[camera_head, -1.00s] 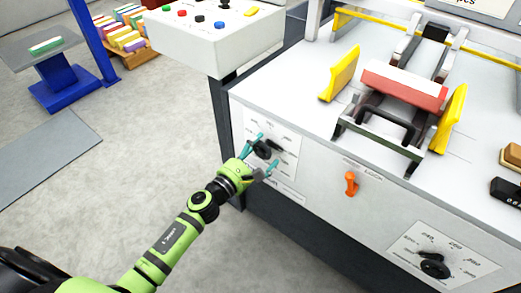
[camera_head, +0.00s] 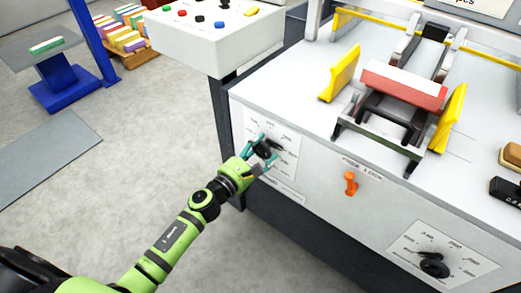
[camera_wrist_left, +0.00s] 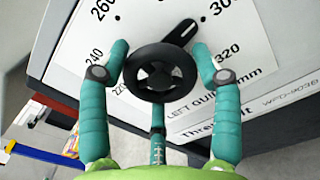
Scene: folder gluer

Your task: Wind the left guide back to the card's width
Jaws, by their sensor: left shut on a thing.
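My left gripper (camera_head: 264,155) is at the left guide's dial on the machine's front panel, its teal fingers closed around the black handwheel (camera_wrist_left: 161,72). In the left wrist view the wheel's pointer (camera_wrist_left: 181,31) lies between the 260 and 300 marks, toward 300, on the white scale plate (camera_wrist_left: 250,40) lettered "LEFT GUIDE". In the head view the yellow left guide (camera_head: 341,74) stands on the machine top, apart from the red card (camera_head: 403,86). The yellow right guide (camera_head: 449,118) stands close by the card's right end. My right gripper is not in view.
An orange lock lever (camera_head: 350,184) hangs right of the dial. A second dial (camera_head: 434,265) is at the lower right. A control box (camera_head: 215,35) with coloured buttons juts out above left.

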